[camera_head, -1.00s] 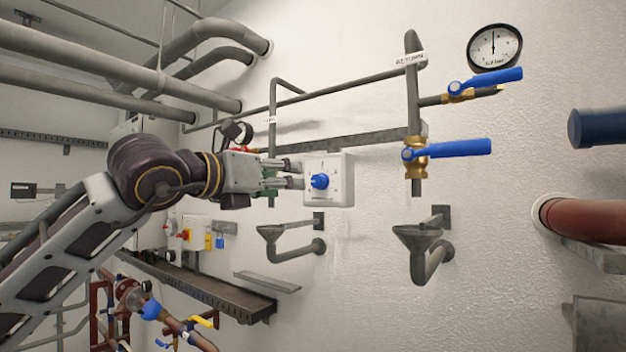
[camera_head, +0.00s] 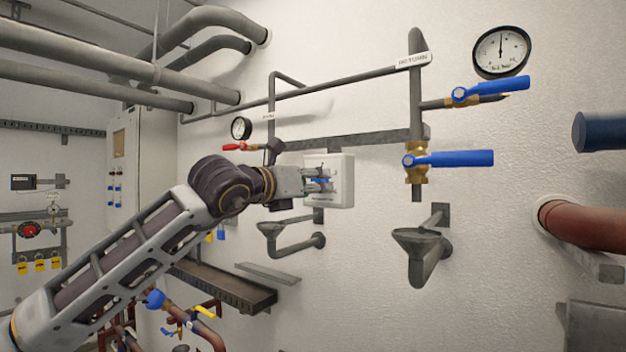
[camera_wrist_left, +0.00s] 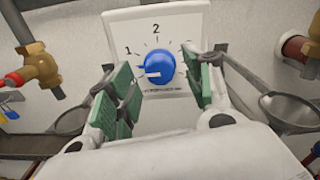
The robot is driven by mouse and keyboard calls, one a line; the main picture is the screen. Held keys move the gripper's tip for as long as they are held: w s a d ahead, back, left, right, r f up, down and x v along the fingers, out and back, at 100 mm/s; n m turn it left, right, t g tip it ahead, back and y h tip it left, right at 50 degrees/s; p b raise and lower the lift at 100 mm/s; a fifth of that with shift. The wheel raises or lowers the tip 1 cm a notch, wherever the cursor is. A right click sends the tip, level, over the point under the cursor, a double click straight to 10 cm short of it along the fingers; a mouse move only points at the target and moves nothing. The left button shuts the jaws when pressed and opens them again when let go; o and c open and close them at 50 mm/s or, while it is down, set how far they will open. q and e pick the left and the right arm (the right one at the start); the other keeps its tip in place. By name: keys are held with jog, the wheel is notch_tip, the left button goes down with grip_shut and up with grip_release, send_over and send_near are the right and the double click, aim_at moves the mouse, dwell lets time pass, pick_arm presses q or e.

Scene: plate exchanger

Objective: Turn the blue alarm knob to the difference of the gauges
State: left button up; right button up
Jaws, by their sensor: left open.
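The blue alarm knob (camera_wrist_left: 157,68) sits on a white square box (camera_head: 342,172) on the wall. In the head view the fingers partly hide the knob. My right gripper is not in view.
Two blue-handled valves (camera_head: 447,159) stand right of the box. Two drain funnels (camera_head: 419,240) project from the wall below. Grey pipes (camera_head: 90,75) run at the upper left, and a red pipe (camera_head: 585,222) comes out at the right. A dark tray (camera_head: 228,287) lies below my arm.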

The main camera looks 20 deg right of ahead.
pick_arm(q)
jog(key=shift+w+d, duration=0.25)
jog(key=shift+d, duration=0.1)
jog(key=c, duration=1)
jog(key=shift+a+m+b, duration=0.1)
jog(key=shift+m+b, duration=2.65)
jog(key=shift+m, duration=0.05)
